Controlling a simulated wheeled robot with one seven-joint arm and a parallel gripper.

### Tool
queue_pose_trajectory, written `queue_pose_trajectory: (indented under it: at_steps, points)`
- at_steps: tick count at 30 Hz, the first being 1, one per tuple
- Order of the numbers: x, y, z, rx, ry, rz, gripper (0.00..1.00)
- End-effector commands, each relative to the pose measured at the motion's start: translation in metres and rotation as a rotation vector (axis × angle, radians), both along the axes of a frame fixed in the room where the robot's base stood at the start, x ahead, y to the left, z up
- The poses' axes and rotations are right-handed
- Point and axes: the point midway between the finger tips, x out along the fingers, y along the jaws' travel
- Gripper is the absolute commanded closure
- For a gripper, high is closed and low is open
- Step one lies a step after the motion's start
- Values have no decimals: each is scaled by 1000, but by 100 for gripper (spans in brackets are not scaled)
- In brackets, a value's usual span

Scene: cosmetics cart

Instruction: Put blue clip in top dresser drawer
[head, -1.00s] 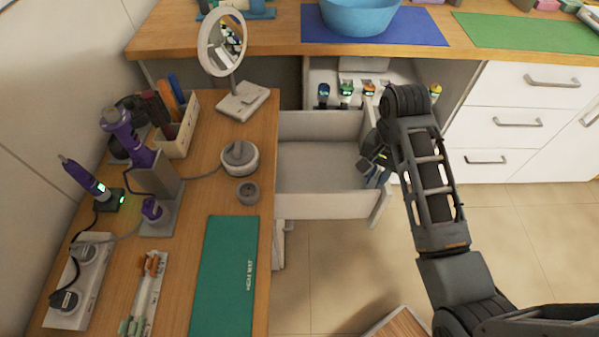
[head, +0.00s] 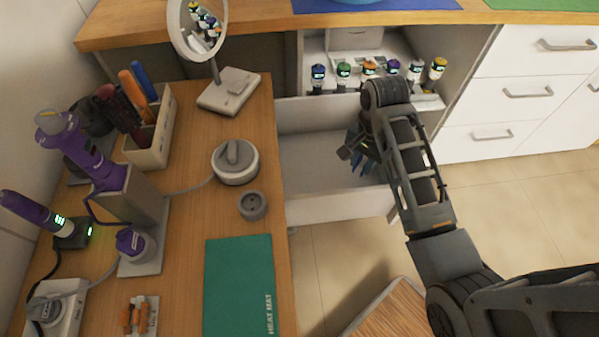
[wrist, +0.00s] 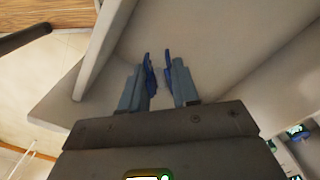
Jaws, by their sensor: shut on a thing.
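The blue clip (wrist: 149,72) shows as dark blue pieces between the two grey-blue fingers of my gripper (wrist: 160,84) in the wrist view. My gripper is shut on it, and the fingers hide part of it. In the head view, my gripper (head: 357,158) is inside the outline of the open white drawer (head: 345,206), towards its right side. A small blue bit shows at the fingertips there. The drawer's pale floor and walls also show in the wrist view (wrist: 225,35). I cannot tell how high the clip is above the drawer floor.
Several small bottles (head: 344,71) stand in a row behind the drawer. On the left, a wooden table (head: 190,250) holds a mirror (head: 196,30), a round grey-white device (head: 235,163), a green heat mat (head: 238,285) and purple tools. White drawers (head: 520,90) stand closed at right.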

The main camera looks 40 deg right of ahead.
Motion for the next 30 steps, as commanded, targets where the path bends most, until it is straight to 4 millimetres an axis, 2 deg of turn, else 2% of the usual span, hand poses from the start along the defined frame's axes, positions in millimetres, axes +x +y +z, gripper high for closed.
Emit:
queue_pose_trajectory:
  at_steps: [1,10,18,25,30]
  points:
    - [0,0,-14,1,1,-1,100]
    - [-1,0,-28,1,1,-1,100]
    - [-1,1,-74,2,2,0,100]
    - [0,0,-90,1,1,0,100]
    - [-1,0,-113,1,2,-1,100]
